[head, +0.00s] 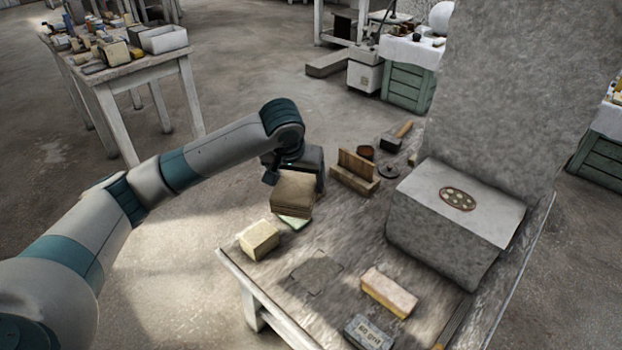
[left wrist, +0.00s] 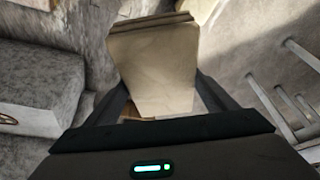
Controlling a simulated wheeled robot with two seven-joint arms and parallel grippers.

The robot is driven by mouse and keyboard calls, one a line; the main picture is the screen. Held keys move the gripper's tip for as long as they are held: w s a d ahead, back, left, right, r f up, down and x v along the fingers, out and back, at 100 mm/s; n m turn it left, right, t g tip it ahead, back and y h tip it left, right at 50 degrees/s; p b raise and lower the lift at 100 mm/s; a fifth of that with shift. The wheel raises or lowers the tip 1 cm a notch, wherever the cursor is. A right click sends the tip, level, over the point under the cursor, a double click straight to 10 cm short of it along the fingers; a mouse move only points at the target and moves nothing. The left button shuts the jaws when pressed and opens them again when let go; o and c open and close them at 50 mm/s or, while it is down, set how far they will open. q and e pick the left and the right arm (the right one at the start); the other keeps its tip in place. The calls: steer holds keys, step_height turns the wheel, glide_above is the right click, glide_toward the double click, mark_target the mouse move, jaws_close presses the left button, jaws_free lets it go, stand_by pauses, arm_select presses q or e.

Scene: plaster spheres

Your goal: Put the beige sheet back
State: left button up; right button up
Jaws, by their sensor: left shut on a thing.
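My left gripper (head: 292,172) is over the far left part of the worktable (head: 335,235). It is shut on a beige sheet (head: 293,188), which hangs in front of the fingers. In the left wrist view the sheet (left wrist: 153,70) stands between the two fingers (left wrist: 158,105), with a darker, thicker strip along its far edge. A pale green piece (head: 293,222) shows just below the sheet in the head view. Whether they touch I cannot tell. A wooden holder (head: 355,182) with an upright back stands right of the gripper. My right gripper is not in view.
A cream block (head: 259,239) lies near the left table edge, and a pink-and-cream block (head: 388,291) and a grey labelled box (head: 369,333) lie nearer. A large grey stone block (head: 440,232) fills the right. A mallet (head: 397,135) lies behind. The table's middle is fairly clear.

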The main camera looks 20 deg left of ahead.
arm_select(q)
steer(key=s+d+r, duration=0.2)
steer(key=s+d, duration=0.1)
steer(key=s, duration=0.2)
steer(key=s+d+r+m, duration=0.1)
steer(key=s+d+r, duration=0.2)
steer(key=s, duration=0.3)
steer(key=shift+d+r+h, duration=0.25)
steer(key=shift+h, duration=0.05)
